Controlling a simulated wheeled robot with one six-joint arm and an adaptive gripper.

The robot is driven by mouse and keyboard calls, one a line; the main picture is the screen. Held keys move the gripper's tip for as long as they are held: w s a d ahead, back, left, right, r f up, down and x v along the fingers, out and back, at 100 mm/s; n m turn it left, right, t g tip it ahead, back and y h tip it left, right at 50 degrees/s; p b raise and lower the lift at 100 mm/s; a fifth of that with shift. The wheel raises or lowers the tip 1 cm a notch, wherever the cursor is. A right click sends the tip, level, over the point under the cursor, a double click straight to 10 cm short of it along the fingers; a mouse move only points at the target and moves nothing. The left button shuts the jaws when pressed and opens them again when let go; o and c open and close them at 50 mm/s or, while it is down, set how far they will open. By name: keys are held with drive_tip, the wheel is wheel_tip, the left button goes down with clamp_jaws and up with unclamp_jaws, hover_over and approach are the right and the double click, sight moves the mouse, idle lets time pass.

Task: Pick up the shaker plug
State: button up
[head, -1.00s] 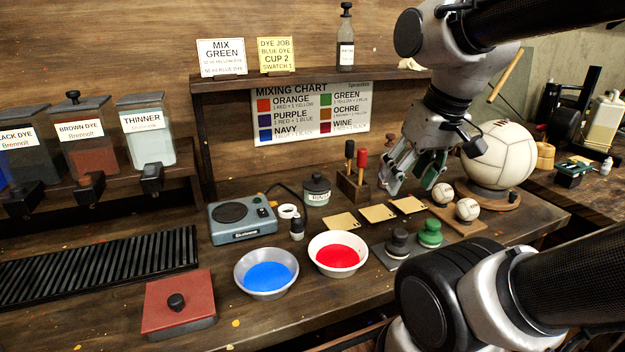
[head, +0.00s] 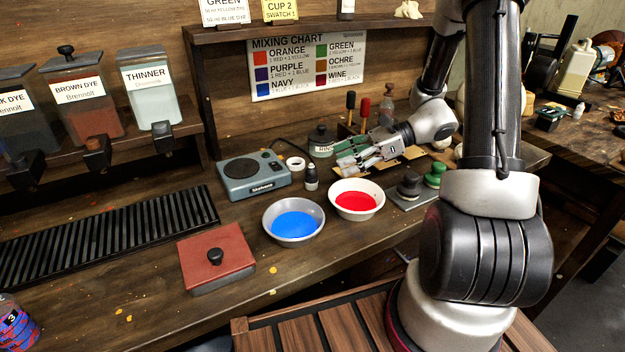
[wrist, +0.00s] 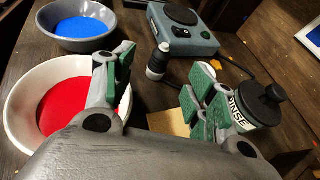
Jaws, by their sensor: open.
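A small black item with a white band (head: 311,177), the likeliest shaker plug, stands upright on the bench between the grey hot plate and the red bowl. It also shows in the wrist view (wrist: 158,62), in the gap between the fingers and beyond them. My gripper (head: 345,155) is open and empty, to the right of this item and above the bench. In the wrist view its green-padded fingers (wrist: 163,80) are spread apart, with nothing held. I cannot tell the exact height of the fingertips above the bench.
The red bowl (head: 356,206) and blue bowl (head: 293,232) stand in front. The hot plate (head: 254,180) is left, with a white ring (head: 295,163) beside it. The rinse jar (wrist: 256,106) is close to the right finger. Bench front is clear between the red-lidded box (head: 217,262) and blue bowl.

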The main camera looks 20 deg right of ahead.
sight(311, 177)
drive_tip(key=x, duration=0.7)
drive_tip(key=shift+w+a+f, duration=0.2)
drive_tip(key=shift+w+f, duration=0.05)
drive_tip(key=shift+f, duration=0.15)
drive_tip(key=c, duration=1.1)
drive_tip(key=shift+c, duration=0.2)
